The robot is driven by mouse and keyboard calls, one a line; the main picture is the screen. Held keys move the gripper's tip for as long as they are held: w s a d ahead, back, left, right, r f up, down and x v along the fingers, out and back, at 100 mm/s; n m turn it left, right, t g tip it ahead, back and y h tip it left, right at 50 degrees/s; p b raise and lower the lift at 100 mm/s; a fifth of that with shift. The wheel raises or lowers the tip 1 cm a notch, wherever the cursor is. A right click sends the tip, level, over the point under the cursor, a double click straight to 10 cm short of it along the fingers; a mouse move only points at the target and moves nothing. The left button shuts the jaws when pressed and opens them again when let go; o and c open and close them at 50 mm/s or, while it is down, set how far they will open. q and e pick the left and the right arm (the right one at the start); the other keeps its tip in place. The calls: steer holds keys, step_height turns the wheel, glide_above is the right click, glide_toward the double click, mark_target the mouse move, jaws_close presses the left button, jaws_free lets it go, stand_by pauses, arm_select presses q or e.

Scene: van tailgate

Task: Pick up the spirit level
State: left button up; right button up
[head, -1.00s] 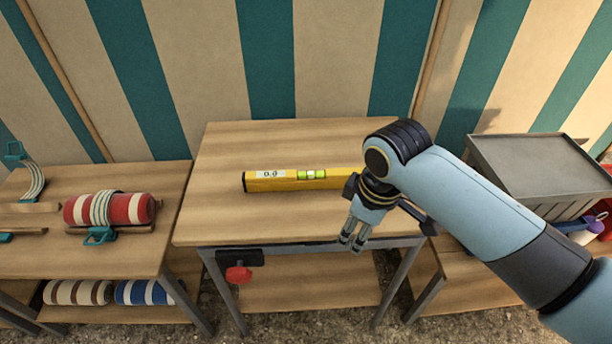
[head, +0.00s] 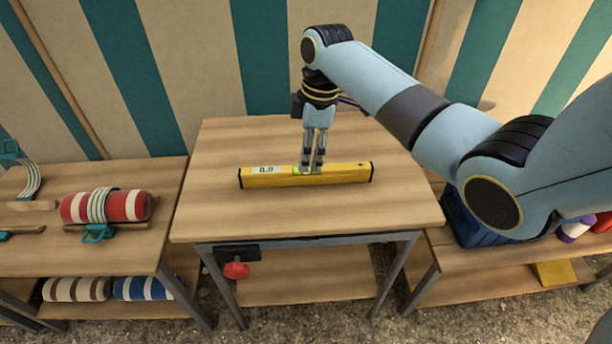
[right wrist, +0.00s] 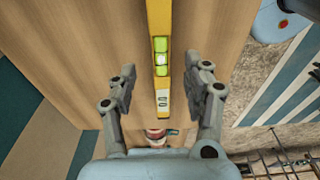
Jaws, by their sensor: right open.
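The yellow spirit level (head: 342,174) lies flat across the middle of the wooden table, with a label at its left end and a green vial near its middle. My right gripper (head: 312,170) points down at the level's middle, with its fingertips close to the vial. In the right wrist view the spirit level (right wrist: 161,25) runs between the two spread fingers of my right gripper (right wrist: 162,88), with a gap on each side. Whether the fingertips are at the level's height is hard to tell. My left gripper is not in view.
The wooden table (head: 230,215) has free room around the level. A black clamp with a red knob (head: 236,270) hangs at its front edge. A left bench holds a red-and-white roll (head: 125,206). A striped wall (head: 190,70) stands behind.

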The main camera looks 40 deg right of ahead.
mark_target(306, 175)
steer(key=f, duration=0.3)
steer(key=f+b, duration=0.1)
steer(key=f, duration=0.1)
steer(key=shift+w+a+f, duration=0.1)
steer(key=shift+a+f, duration=0.1)
steer(key=shift+a, duration=0.15)
jaws_close()
steer(key=shift+r, duration=0.1)
